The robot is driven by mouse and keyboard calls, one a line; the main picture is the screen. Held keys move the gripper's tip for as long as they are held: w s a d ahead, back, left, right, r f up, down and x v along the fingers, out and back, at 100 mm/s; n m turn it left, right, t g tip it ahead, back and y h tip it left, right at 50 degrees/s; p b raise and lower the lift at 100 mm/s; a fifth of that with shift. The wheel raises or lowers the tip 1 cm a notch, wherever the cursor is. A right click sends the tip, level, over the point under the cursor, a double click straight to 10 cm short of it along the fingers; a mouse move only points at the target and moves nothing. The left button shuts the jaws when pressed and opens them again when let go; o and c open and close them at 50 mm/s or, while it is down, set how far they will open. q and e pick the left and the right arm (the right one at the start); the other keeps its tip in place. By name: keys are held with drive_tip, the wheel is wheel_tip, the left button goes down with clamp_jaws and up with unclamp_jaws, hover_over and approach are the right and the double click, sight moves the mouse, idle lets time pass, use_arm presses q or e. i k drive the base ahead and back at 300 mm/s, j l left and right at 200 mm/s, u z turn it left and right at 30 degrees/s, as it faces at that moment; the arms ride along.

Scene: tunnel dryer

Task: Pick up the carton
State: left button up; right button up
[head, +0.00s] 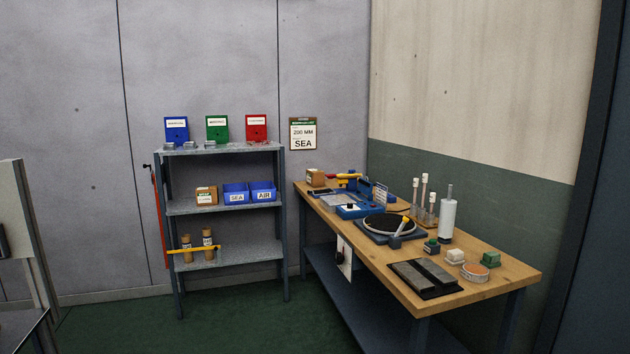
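Two small brown boxes could be the carton, and I cannot tell which is meant. Another brown box (315,178) with a pale label sits at the far left end of the wooden bench. Both look upright and are some distance away. Neither of my grippers shows in the head view.
The wooden bench (508,280) carries a blue device, a round black plate (388,224), a white bottle (447,220) and several small items. Green floor (240,325) in front is clear.

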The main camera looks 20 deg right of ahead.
sight(315, 178)
drive_tip(key=i, duration=1.8)
drive_tip(key=i+u, duration=0.15)
drive_tip(key=i, duration=0.55)
drive_tip(key=i+l+u, duration=0.15)
drive_tip(key=i, duration=0.6)
drive_tip(key=i+j+u, duration=0.1)
drive_tip(key=i+u, duration=0.3)
drive_tip(key=i, duration=0.2)
drive_tip(key=i+l+u, duration=0.1)
drive_tip(key=i+u, duration=0.3)
drive_tip(key=i, duration=0.15)
drive_tip(key=i+z, duration=0.1)
drive_tip(key=z, duration=0.75)
drive_tip(key=i+j+z, duration=0.1)
drive_tip(key=z, duration=1.9)
